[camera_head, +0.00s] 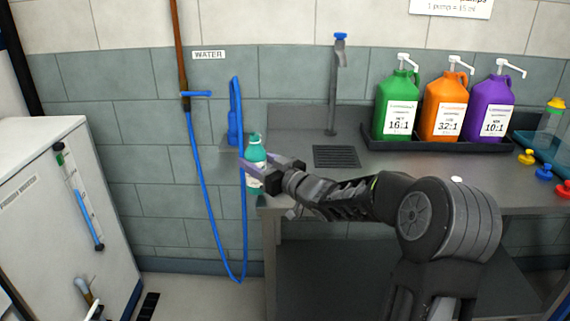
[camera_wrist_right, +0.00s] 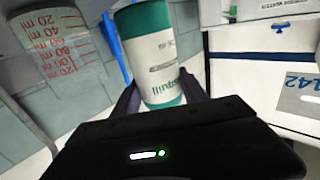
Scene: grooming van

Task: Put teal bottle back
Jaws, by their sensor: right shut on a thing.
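The teal bottle (camera_head: 255,157) has a teal top and a white label. My right gripper (camera_head: 258,171) is shut on it and holds it upright at the left end of the steel counter, beside the blue hose. In the right wrist view the bottle (camera_wrist_right: 152,55) stands between the two fingers of the right gripper (camera_wrist_right: 160,95), with its label facing the camera. The bottle's lower part is partly hidden by a finger in the head view. My left gripper is not in view.
Green (camera_head: 397,105), orange (camera_head: 445,108) and purple (camera_head: 487,108) pump jugs stand in a black tray (camera_head: 435,146) on the counter (camera_head: 300,140). A faucet (camera_head: 334,85) rises at the back. A blue hose (camera_head: 199,165) hangs on the wall. A white cabinet (camera_head: 45,210) stands left.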

